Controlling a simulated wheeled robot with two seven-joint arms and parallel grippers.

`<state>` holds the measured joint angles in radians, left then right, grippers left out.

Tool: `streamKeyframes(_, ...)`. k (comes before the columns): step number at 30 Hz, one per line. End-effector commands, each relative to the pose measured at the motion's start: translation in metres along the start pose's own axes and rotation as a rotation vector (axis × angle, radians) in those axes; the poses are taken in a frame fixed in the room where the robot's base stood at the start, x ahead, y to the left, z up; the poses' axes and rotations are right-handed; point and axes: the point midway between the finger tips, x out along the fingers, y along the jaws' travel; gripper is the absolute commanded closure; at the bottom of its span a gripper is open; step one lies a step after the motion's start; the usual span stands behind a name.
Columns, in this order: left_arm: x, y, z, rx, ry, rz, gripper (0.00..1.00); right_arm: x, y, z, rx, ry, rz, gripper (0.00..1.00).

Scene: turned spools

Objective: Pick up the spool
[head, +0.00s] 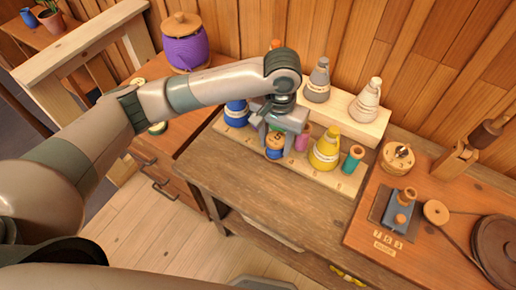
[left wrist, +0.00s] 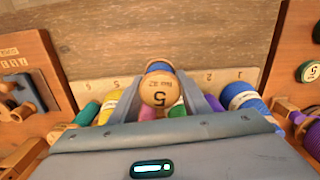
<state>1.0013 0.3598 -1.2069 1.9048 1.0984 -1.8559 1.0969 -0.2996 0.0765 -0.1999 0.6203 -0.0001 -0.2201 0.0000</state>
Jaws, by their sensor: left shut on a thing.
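The spool (head: 275,142) has a wooden end marked 5 and blue thread. It also shows in the left wrist view (left wrist: 160,92), its round end facing the camera. My left gripper (head: 276,139) is shut on it, with one finger on each side, as the left wrist view (left wrist: 160,88) shows. The spool is at the front of the pale numbered rack (head: 338,182). I cannot tell whether its lower end touches the rack. My right gripper is not in view.
On the rack stand a yellow cone (head: 325,150), a teal spool (head: 352,158), a pink spool (head: 303,138) and a blue cone (head: 236,113). Two cones (head: 316,82) (head: 366,100) stand on the step behind. The bench front (head: 270,195) is clear. A winder (head: 400,207) stands right.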

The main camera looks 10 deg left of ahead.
Motion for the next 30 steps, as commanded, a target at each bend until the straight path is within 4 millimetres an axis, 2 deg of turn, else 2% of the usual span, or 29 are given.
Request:
streamKeyframes(4, -0.008, 0.012, -0.006, -0.001, 0.002, 0.001, 0.8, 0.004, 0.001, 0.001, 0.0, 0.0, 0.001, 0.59)
streamKeyframes(11, -0.011, 0.017, -0.007, -0.001, 0.0, 0.0, 0.8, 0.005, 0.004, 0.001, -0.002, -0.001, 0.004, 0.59)
streamKeyframes(25, -0.01, 0.015, -0.007, -0.004, 0.0, 0.001, 0.8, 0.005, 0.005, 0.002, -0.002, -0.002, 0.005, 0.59)
streamKeyframes(30, 0.001, 0.002, 0.004, -0.03, -0.004, 0.008, 0.8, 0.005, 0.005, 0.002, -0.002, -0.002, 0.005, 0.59)
